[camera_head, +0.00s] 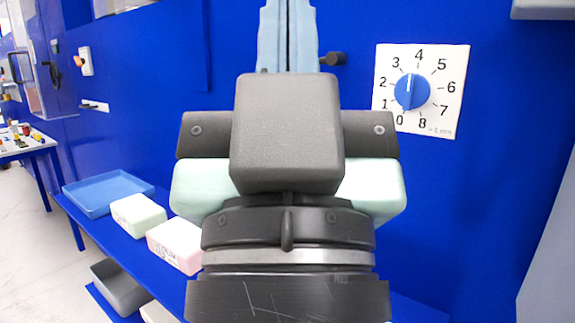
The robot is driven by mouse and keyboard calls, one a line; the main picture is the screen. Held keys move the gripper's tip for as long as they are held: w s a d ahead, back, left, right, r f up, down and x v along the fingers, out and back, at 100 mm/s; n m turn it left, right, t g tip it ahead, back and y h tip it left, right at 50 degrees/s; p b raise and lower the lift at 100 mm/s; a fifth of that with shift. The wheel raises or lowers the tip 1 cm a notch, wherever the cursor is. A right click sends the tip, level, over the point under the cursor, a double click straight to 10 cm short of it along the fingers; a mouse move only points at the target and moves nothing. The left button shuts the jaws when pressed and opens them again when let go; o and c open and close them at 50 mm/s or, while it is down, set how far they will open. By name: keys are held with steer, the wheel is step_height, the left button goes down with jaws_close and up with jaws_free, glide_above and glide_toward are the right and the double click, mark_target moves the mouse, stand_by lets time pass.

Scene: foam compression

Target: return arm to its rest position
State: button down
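My dark wrist and gripper (287,228) fill the lower middle of the view, with a silver ring around the wrist. The fingers are hidden, so I cannot tell whether they are open or shut. A dark grey block (287,128) stands above the wrist; I cannot tell whether it is part of my gripper. Behind it a pale green foam block (372,190) shows on both sides, lying below a dark bar (204,134) with bolts. The contact between them and my gripper is hidden. A light blue upright (287,40) rises behind the grey block.
A dial (412,92) numbered 0 to 8 is on the blue wall; its pointer is between 3 and 4. On the left, a blue shelf holds a blue tray (80,200), a pale green block (138,214) and a pink block (175,244). A grey bin (120,290) stands below.

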step_height(320, 180, up, 27)
steer(key=p, duration=2.5)
steer(key=shift+f, duration=0.2)
steer(key=c, duration=1.5)
jaws_free()
steer(key=shift+c, duration=0.2)
